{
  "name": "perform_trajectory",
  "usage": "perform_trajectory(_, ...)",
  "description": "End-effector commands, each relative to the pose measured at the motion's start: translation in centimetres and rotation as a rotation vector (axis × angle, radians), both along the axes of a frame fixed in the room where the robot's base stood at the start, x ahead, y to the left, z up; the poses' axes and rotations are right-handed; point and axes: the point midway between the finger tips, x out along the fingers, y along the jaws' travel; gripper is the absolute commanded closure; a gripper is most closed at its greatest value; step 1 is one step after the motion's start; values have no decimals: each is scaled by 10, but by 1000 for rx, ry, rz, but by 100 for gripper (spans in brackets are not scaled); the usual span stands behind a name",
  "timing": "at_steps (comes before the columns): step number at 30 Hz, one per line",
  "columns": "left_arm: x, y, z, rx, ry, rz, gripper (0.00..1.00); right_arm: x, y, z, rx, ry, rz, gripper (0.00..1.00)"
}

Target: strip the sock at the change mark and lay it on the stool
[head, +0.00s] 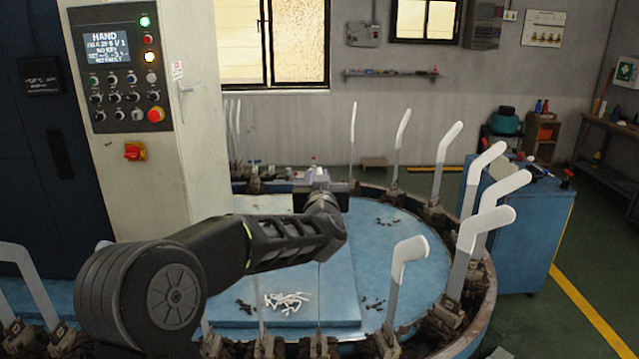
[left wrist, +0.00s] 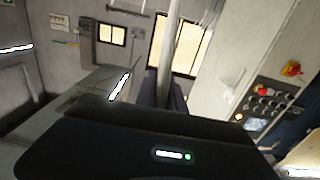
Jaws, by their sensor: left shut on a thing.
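White socks sit on upright boards around the round blue table (head: 400,240); one sock (head: 411,250) is at its front right and another (head: 488,217) at its right rim. My left gripper (head: 320,177) is over the far side of the table, at the end of my dark arm. It is shut, but its fingertips and what they hold are too small to make out in the head view. In the left wrist view a pale upright strip (left wrist: 170,50) rises beyond the dark gripper body. I cannot tell sock from board there, and the change mark is unclear. My right gripper is not in view.
A low brown stool-like piece (head: 374,163) stands by the back wall. Small white pieces (head: 288,300) lie on the blue platform. A control cabinet (head: 118,70) stands at the left and a blue cart (head: 520,240) at the right. Several upright boards ring the table closely.

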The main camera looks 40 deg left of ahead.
Motion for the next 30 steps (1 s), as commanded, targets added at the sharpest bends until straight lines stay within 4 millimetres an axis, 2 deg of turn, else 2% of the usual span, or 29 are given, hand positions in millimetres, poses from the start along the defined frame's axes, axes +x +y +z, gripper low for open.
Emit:
perform_trajectory(22,0,0,4,1,-1,1,100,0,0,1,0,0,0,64)
perform_trajectory(27,-4,4,14,0,-4,23,100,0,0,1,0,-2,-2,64)
perform_trajectory(29,-8,-1,18,0,-4,24,100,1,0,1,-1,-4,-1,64)
perform_trajectory(30,-8,-8,12,0,1,15,100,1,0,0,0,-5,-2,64)
